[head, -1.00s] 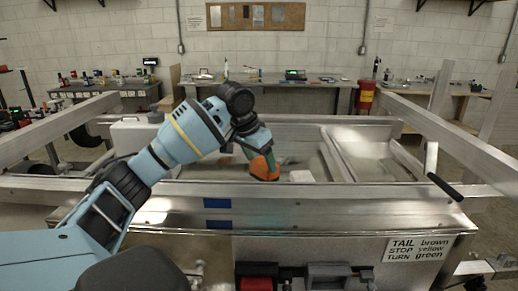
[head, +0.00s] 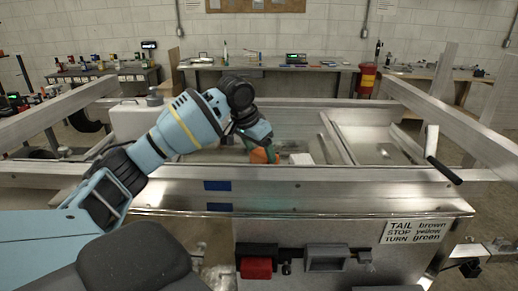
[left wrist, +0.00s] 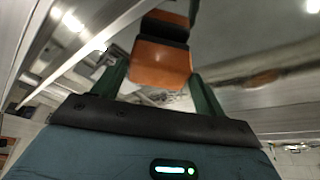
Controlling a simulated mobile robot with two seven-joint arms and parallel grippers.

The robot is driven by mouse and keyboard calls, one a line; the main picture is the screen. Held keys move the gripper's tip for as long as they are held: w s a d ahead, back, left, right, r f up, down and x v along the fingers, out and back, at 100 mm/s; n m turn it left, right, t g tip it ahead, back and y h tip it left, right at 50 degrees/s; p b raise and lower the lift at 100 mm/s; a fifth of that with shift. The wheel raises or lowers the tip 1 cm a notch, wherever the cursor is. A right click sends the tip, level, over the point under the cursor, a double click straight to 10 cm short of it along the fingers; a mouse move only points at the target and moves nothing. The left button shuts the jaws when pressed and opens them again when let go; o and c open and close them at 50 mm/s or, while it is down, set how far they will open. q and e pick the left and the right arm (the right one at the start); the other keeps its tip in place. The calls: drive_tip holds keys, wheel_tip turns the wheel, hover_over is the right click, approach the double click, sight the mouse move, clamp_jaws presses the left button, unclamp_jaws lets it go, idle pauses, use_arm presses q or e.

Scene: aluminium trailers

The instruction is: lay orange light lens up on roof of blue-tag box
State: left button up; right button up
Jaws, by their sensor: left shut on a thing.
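My left gripper (head: 258,138) hangs over the inside of the aluminium trailer, just behind its front rail, pointing down. It is shut on the orange light (head: 262,156). In the left wrist view, the orange light (left wrist: 160,66) sits between my two green fingers (left wrist: 160,85), with a dark band across its far part. I cannot tell which way its lens faces. Two blue tags (head: 217,185) are on the trailer's front rail and panel, left of centre. A box roof with a blue tag cannot be made out clearly. My right gripper is not in view.
A red light (head: 256,267) and a grey socket (head: 326,258) are on the front panel, near a wiring label (head: 413,231). A white block (head: 301,159) lies in the trailer near the orange light. Side rails (head: 440,120) slope along both sides. A white container (head: 132,120) stands left.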

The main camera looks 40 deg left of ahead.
use_arm(q)
drive_tip(key=shift+f, duration=0.45)
drive_tip(key=o, duration=1.2)
drive_tip(key=shift+c, duration=0.2)
drive_tip(key=shift+r, duration=4.45)
